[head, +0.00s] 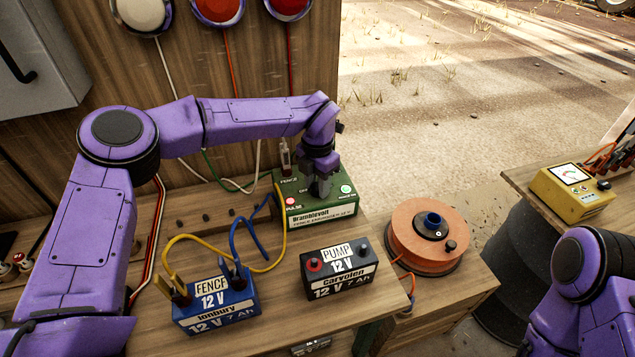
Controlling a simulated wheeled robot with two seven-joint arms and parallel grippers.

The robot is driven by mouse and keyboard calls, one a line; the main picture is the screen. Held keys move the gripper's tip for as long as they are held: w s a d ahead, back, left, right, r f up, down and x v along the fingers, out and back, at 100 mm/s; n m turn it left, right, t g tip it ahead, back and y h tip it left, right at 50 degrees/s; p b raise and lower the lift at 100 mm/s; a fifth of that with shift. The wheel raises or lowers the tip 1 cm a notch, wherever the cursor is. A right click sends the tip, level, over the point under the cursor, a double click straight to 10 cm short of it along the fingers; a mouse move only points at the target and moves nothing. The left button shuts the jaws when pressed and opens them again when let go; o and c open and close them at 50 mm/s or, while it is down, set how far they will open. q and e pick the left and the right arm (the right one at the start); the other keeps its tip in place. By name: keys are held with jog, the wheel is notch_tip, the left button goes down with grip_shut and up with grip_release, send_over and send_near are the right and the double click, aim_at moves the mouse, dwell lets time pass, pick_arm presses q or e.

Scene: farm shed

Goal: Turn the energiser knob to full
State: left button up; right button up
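The energiser is a green box (295,212) with a white label, at the back of the wooden bench. My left gripper (320,188) points down onto its top face, near the middle. The gripper and wrist cover the spot where a knob might be, so the knob is hidden. I cannot tell whether the fingers touch or grip anything. A red terminal and a green terminal show on the energiser's top, to either side of the gripper. My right arm shows at the lower right, but its gripper is out of view.
A blue FENCE battery (216,304) with yellow and blue clips stands at the front of the bench. A black PUMP battery (339,272) stands to its right. An orange reel (425,238) and a yellow meter (572,194) are further right. Cables run behind the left arm.

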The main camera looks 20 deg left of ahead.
aim_at(317, 186)
pick_arm(q)
jog(key=o, duration=0.4)
notch_tip(317, 186, up, 11)
jog(key=b, duration=0.2)
jog(key=shift+f, duration=0.15)
